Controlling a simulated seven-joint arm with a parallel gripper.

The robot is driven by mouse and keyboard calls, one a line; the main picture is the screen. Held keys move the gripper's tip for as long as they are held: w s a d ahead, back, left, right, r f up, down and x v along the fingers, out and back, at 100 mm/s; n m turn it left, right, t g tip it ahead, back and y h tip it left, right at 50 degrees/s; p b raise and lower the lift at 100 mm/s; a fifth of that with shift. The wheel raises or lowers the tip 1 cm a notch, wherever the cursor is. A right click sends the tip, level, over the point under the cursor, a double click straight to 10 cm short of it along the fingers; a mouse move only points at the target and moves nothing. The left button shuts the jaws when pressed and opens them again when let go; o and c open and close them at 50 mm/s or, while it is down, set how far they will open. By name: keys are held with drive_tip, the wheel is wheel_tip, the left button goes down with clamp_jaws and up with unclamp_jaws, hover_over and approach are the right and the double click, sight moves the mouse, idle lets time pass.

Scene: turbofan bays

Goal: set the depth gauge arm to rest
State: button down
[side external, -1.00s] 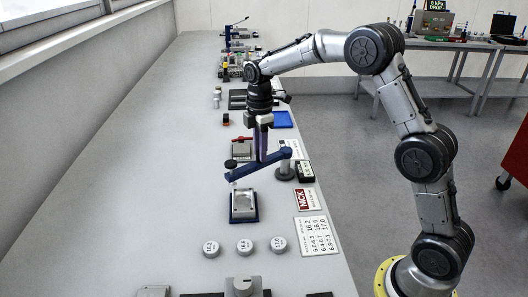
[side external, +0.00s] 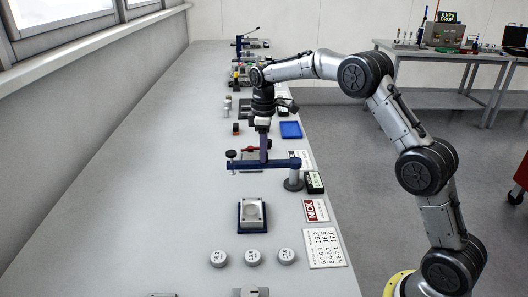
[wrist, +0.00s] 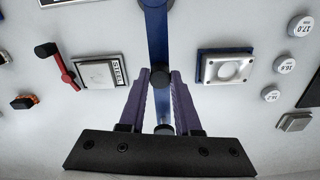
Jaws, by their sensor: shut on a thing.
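My gripper (side external: 264,160) is shut on the bar, pointing down. In the wrist view the purple fingers of my gripper (wrist: 160,76) stand on either side of the blue bar (wrist: 157,35), with a dark round knob between their tips. The blue-framed metal fixture (side external: 251,214) sits nearer the camera than the bar, uncovered; it also shows in the wrist view (wrist: 210,79).
Marked round discs (side external: 252,257) lie in front of the fixture. A black display box (side external: 315,182), a red NICK label (side external: 316,210) and a number card (side external: 324,248) lie along the right edge. In the wrist view a STEEL block (wrist: 95,73) and red lever (wrist: 62,65) lie left.

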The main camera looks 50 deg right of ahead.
drive_tip(key=shift+r, duration=0.1)
drive_tip(key=c, duration=0.6)
unclamp_jaws()
wheel_tip(320, 180, up, 14)
idle(0.5)
